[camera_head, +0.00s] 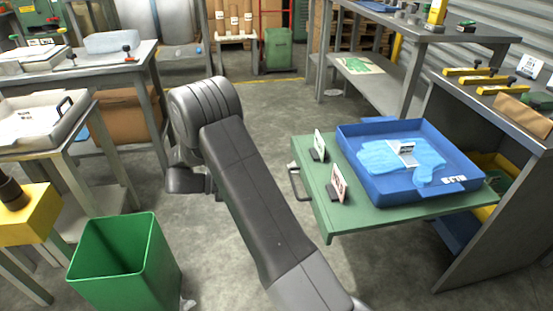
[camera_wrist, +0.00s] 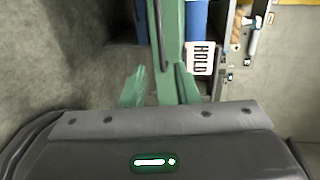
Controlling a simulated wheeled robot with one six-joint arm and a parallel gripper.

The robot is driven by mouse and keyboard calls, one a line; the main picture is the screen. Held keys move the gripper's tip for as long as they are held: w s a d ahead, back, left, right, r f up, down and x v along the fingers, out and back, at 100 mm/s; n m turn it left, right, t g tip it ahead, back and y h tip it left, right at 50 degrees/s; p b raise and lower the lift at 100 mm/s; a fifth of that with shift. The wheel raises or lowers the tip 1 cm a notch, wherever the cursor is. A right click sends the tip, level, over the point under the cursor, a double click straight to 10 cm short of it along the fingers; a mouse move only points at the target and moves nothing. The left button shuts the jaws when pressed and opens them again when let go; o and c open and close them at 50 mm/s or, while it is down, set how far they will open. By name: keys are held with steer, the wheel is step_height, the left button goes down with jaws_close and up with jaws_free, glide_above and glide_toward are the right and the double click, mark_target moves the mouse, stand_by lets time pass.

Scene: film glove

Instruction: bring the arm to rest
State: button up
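My arm (camera_head: 255,190) reaches up from the bottom of the head view to a rounded joint (camera_head: 205,105); its gripper is hidden there. In the wrist view my gripper (camera_wrist: 160,90) shows two green fingers apart. I see nothing held between them; the green shelf shows behind the gap. A light blue film glove (camera_head: 385,157) lies flat in a blue tray (camera_head: 375,187), with a small white label piece on it. The tray sits on a green shelf (camera_head: 310,183), to the right of my arm.
Two small sign cards (camera_head: 339,184) stand on the shelf's left part; a HOLD card (camera_wrist: 201,58) shows in the wrist view. A green bin (camera_head: 125,262) stands at lower left. Workbenches (camera_head: 100,68) line the left, a grey bench (camera_head: 500,110) the right. Floor (camera_head: 275,115) beyond my arm is clear.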

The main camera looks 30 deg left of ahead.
steer(key=shift+b+x, duration=1.65)
steer(key=shift+x, duration=5.4)
steer(key=shift+r, duration=0.1)
